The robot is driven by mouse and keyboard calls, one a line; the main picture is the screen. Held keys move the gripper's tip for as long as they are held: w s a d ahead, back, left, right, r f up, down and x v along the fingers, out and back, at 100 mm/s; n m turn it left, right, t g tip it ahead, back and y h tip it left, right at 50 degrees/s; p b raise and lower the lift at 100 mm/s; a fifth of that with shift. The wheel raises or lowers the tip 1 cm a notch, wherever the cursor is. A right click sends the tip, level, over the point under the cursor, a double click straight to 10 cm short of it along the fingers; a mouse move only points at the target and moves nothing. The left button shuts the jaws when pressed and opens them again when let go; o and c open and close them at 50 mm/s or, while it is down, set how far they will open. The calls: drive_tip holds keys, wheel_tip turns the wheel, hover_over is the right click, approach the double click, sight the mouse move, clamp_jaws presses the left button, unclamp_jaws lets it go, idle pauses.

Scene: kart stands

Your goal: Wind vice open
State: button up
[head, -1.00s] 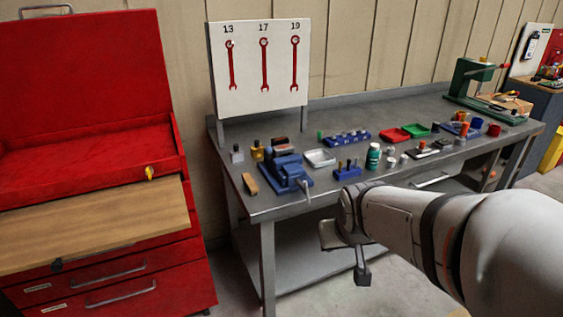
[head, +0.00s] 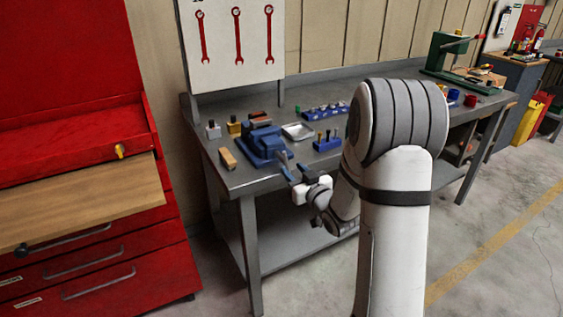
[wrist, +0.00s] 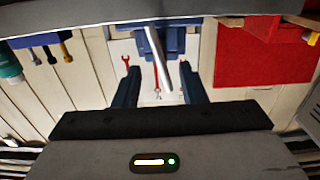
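The blue vice (head: 262,143) sits at the front left corner of the grey workbench. Its grey handle bar (head: 285,166) hangs at its front, over the bench edge. In the wrist view the vice (wrist: 172,40) is at the top, and the handle bar (wrist: 159,62) reaches down between my fingers. My gripper (head: 293,174) is just in front of the vice, at the bench edge. In the wrist view my gripper (wrist: 158,84) is open, with a finger on each side of the bar and gaps on both sides.
The workbench (head: 240,184) holds a wooden block (head: 228,159), a metal tray (head: 298,131) and a blue holder (head: 327,142) near the vice. A red tool cabinet (head: 85,190) with a wooden top stands to the left. The floor in front is clear.

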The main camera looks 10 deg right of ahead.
sight(283, 159)
drive_tip(key=x, duration=0.7)
drive_tip(key=shift+w+p, duration=0.1)
drive_tip(key=shift+p, duration=0.3)
clamp_jaws()
